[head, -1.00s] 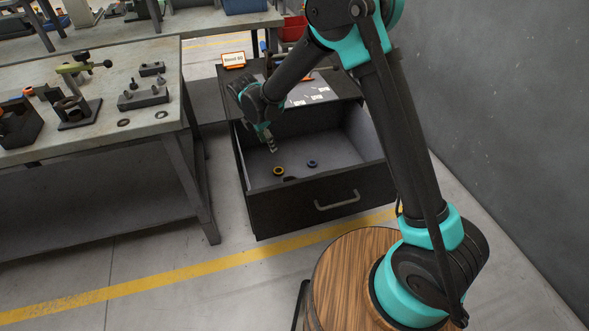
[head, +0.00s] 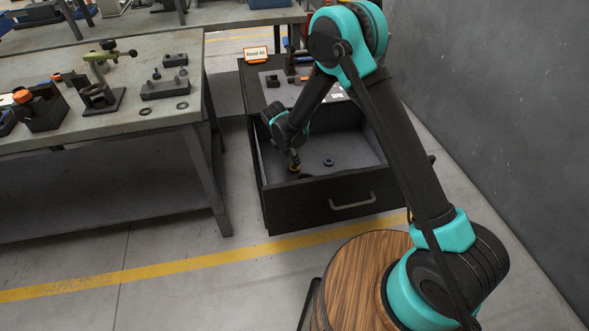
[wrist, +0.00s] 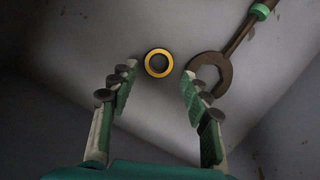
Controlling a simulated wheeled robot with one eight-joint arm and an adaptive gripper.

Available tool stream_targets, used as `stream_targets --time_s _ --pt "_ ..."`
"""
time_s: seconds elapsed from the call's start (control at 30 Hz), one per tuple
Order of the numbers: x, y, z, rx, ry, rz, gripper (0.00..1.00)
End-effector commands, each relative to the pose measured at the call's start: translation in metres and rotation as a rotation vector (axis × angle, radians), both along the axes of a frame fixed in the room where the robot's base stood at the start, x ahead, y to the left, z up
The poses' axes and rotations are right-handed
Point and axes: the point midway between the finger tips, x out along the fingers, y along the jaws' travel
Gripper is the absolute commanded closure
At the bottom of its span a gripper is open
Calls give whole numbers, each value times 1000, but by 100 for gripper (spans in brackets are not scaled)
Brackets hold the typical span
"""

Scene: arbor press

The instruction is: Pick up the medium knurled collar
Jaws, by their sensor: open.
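A yellow-rimmed ring (wrist: 158,63) with a dark inside lies on the drawer floor, and it also shows in the head view (head: 295,169), partly behind my gripper. A blue ring (head: 328,161) lies to its right in the head view. I cannot tell for sure from marks which is the medium collar. My gripper (wrist: 160,76) is open and empty, over the drawer. In the wrist view the yellow ring appears centred between the fingertips, at their far edge. I cannot tell how high the fingertips are above it.
The open dark drawer (head: 285,203) has walls on all sides. A brown open-ended spanner (wrist: 224,68) with a green band lies close to my right finger in the wrist view. A steel workbench (head: 140,62) with fixtures stands to the left.

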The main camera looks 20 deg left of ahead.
Motion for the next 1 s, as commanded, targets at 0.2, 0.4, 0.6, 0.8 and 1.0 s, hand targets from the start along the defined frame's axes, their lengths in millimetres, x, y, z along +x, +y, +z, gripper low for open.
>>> stream_targets --time_s 0.2,0.4,0.6,0.8,1.0 --pt "3 -1 -29 0 0 -1 52" --pt "7 -4 -47 0 0 -1 52" --pt "8 -5 -49 0 0 -1 52" --pt "8 -4 -49 0 0 0 68" --pt "8 -4 -49 0 0 0 93"
